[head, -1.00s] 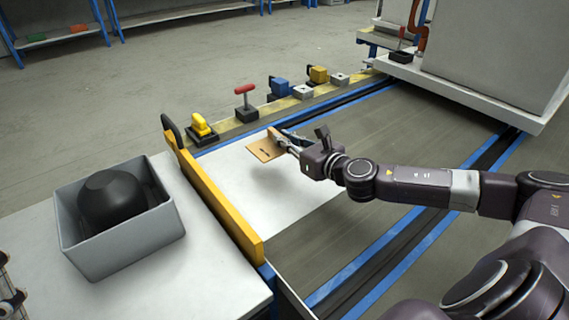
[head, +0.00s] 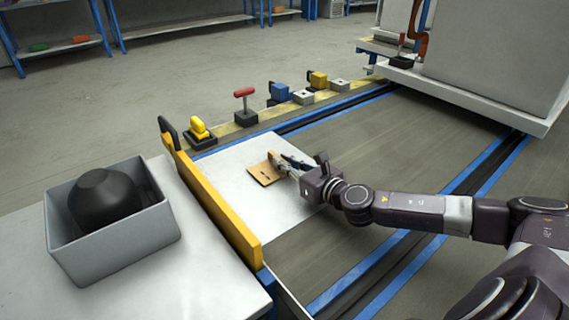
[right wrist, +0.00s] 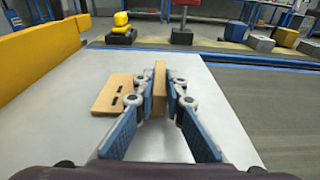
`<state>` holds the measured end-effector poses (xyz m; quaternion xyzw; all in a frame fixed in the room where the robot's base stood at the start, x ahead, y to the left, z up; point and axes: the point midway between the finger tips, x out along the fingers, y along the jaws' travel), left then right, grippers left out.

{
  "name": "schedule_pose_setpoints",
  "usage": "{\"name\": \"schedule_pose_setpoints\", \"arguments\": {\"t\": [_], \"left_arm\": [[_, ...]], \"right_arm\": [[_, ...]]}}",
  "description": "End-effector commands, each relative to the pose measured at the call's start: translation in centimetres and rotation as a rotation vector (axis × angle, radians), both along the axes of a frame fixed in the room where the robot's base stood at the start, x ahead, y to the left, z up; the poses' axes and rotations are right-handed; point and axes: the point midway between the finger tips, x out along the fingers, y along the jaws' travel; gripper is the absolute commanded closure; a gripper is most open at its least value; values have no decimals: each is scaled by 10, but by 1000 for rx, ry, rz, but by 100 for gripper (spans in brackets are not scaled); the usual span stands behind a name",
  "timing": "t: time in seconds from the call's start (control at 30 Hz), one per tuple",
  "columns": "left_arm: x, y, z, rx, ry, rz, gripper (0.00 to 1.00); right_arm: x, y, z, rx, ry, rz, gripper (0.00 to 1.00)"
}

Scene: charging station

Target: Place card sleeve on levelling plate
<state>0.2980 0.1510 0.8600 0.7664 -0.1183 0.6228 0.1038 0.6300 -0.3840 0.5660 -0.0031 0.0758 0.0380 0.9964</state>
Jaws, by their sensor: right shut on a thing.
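The card sleeve (head: 264,174) is a flat tan cardboard piece with a small dark slot, over the pale levelling plate (head: 283,212). In the right wrist view the flat sleeve part (right wrist: 111,95) shows left of the fingers, low over the plate (right wrist: 70,128); I cannot tell whether it touches. My right gripper (head: 280,160) reaches in from the right and is shut on an upright tan part. That part stands between the fingertips (right wrist: 160,88) in the wrist view. Its join to the flat part is hidden by the left finger. My left gripper is out of view.
A yellow barrier (head: 215,205) edges the plate's left side. A grey bin (head: 130,240) with a black rounded object stands left of it. Bare grey bed lies to the right.

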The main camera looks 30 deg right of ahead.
Motion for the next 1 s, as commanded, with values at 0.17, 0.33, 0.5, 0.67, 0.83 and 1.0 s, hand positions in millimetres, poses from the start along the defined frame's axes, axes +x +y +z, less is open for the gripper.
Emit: {"name": "schedule_pose_setpoints", "arguments": {"t": [0.17, 0.33, 0.5, 0.67, 0.83, 1.0], "left_arm": [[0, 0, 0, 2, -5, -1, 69], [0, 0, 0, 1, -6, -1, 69], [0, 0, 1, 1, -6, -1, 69], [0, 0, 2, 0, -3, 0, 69], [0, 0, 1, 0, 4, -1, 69], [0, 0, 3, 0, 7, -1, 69]], "right_arm": [[0, 0, -3, 0, 0, 0, 80], [0, 0, -3, 0, 1, 0, 72], [0, 0, -3, 0, 1, 0, 72], [-5, 0, 0, -1, 3, 0, 72], [-23, -3, 2, -5, 7, 0, 72], [-46, -5, 6, -7, 7, -2, 72]]}}
